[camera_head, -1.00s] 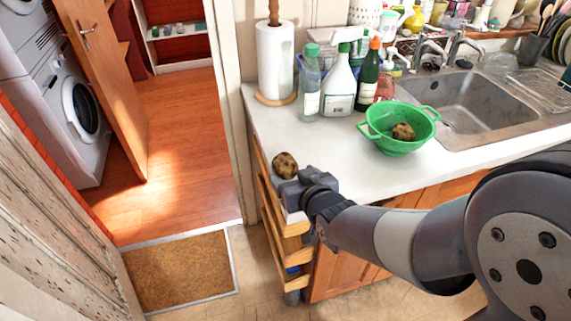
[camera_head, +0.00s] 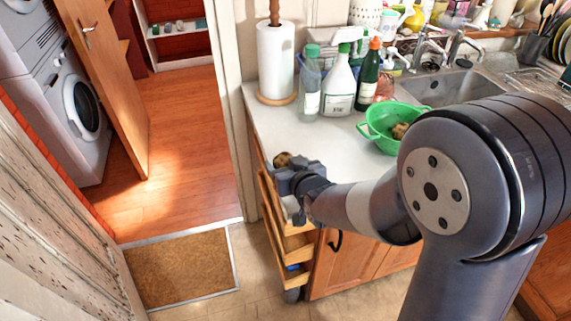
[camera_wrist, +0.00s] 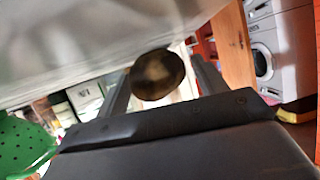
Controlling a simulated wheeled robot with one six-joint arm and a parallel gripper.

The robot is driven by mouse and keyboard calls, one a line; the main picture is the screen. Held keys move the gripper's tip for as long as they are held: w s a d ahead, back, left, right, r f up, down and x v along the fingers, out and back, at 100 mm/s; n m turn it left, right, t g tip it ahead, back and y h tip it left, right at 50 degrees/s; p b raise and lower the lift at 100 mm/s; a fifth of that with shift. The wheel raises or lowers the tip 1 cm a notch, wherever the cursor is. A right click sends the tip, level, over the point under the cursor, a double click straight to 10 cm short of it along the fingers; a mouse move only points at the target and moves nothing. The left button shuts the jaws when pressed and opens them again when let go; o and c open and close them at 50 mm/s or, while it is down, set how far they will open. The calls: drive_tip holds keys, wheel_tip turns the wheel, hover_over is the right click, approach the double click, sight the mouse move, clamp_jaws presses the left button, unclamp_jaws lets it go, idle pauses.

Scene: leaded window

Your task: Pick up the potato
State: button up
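A brown, speckled potato (camera_head: 283,159) is at the left end of the white counter, partly hidden behind my gripper. It also shows in the wrist view (camera_wrist: 157,74), between my two dark fingers, with a small gap on the right-hand side. My gripper (camera_head: 291,166) is open and right at this potato; I cannot tell whether the left finger touches it. A second brown potato (camera_head: 400,131) lies in the green colander (camera_head: 376,125) on the counter, partly hidden by my arm.
A paper towel roll (camera_head: 275,62) and several bottles stand along the back of the counter (camera_head: 340,142). The sink (camera_head: 455,90) is at the right. Open drawers (camera_head: 298,248) lie below the gripper. The middle of the counter is clear.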

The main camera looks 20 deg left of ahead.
drive_tip(key=c, duration=0.9)
drive_tip(key=shift+r, duration=0.1)
